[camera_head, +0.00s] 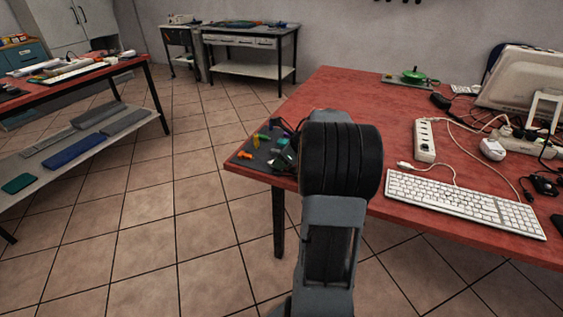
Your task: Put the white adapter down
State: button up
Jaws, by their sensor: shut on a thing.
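My arm rises in the middle of the view and hides the table's near left part. A rounded white block (492,149), which looks like an adapter, lies on the red table (375,95) at the right, behind the keyboard. I cannot tell whether it is the task's adapter. Nothing held by my gripper can be seen.
A white power strip (424,140), a white keyboard (465,204), tangled cables and a monitor (525,80) crowd the table's right side. Small coloured parts lie on a dark mat (250,164) at the left corner. The table's back left area is clear.

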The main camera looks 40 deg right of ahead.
jog(key=shift+f, duration=0.1)
jog(key=o, duration=1)
